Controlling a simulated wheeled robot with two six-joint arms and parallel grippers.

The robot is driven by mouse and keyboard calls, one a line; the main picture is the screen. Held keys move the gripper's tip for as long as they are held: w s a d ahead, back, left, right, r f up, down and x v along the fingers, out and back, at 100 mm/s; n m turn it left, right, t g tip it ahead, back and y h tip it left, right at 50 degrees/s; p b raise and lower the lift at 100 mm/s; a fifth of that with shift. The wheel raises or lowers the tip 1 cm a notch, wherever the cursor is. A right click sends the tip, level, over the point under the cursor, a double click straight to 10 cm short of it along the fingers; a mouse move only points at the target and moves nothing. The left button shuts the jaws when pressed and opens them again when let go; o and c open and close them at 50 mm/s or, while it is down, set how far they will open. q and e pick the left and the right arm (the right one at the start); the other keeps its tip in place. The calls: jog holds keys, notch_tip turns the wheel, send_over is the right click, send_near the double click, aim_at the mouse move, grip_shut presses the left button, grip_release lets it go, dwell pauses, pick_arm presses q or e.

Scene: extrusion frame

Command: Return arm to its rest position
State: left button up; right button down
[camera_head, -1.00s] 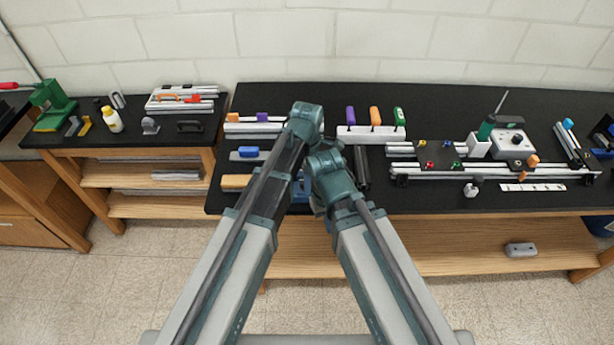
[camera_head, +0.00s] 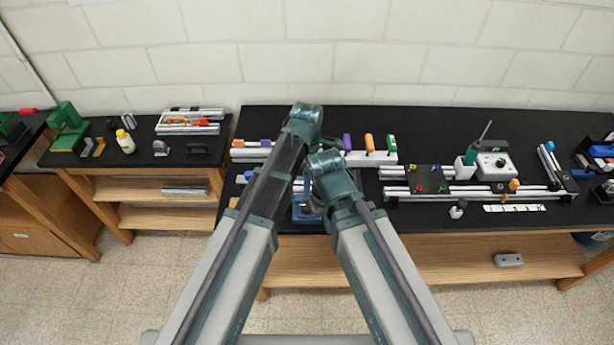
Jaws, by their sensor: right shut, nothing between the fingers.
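My right arm (camera_head: 333,180) and my left arm (camera_head: 303,125) come up from the bottom edge with their upper joints close together near the middle of the head view. They are in front of the main black bench. My right gripper is mostly hidden by the arm links, and I see nothing held in it. My left gripper is hidden behind the arms. I cannot tell from this view whether either arm touches anything on the bench.
The black bench (camera_head: 440,120) holds aluminium rails (camera_head: 450,194), a white box with a dial (camera_head: 492,167) and purple, orange and green handles (camera_head: 369,143). A blue item (camera_head: 305,208) shows between my arms. A smaller bench (camera_head: 100,158) stands left. The floor in front is clear.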

pick_arm(q)
jog(key=shift+r, duration=0.1)
pick_arm(e)
jog(key=shift+r, duration=0.15)
dwell(0.3)
pick_arm(q)
jog(key=s+a+m, duration=0.5)
jog(key=a+m, duration=0.3)
jog(key=m, duration=0.1)
jog(key=s+a+m, duration=0.5)
jog(key=a+m, duration=0.4)
jog(key=s+d+f+m+y+b, duration=0.1)
jog(key=s+d+f+m+b, duration=0.3)
jog(key=d+f+b, duration=0.7)
notch_tip(320, 180, down, 2)
jog(key=shift+s+f+b, duration=0.1)
jog(key=shift+s+b, duration=0.9)
jog(key=shift+b, duration=0.15)
pick_arm(e)
notch_tip(320, 180, down, 13)
